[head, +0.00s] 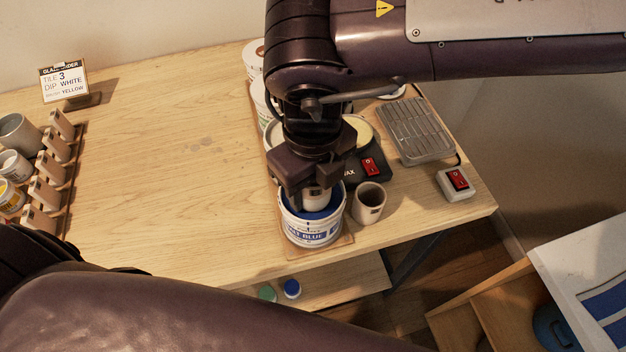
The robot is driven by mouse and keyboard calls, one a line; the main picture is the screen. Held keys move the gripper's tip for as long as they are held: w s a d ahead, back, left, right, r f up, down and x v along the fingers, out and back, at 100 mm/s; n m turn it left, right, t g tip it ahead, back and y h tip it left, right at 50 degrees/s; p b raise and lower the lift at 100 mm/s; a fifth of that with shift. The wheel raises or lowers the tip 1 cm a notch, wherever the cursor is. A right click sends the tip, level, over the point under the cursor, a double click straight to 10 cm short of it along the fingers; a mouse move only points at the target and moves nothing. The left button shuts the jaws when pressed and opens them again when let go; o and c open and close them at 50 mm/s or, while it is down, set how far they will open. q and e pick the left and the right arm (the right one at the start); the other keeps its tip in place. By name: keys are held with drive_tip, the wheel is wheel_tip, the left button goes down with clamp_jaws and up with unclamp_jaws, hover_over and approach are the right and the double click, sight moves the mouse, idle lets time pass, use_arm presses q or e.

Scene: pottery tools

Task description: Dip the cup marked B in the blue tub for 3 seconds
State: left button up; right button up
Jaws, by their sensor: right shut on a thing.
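The blue tub (312,238) is a white bucket with a "BLUE" label and blue glaze inside, near the table's front right edge. My right gripper (311,195) points down over it and is shut on a pale cup (317,199). The cup is at the tub's mouth, its lower part apparently within the rim. My gripper hides much of it, and I cannot read its letter. My left gripper is out of view; only my left arm shows at the bottom.
Other white tubs stand in a row behind my right arm. A box with a red switch (371,167), a grey ribbed tray (418,131) and another red switch (457,180) are to the right. A tile rack (55,172) and order card (64,82) are left. The middle table is clear.

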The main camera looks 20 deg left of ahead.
drive_tip(key=shift+f, duration=0.1)
drive_tip(key=shift+f+b, duration=0.9)
drive_tip(key=shift+f, duration=0.2)
drive_tip(key=shift+r, duration=0.1)
idle(1.5)
drive_tip(key=shift+r+p, duration=2.2)
drive_tip(key=shift+r, duration=0.6)
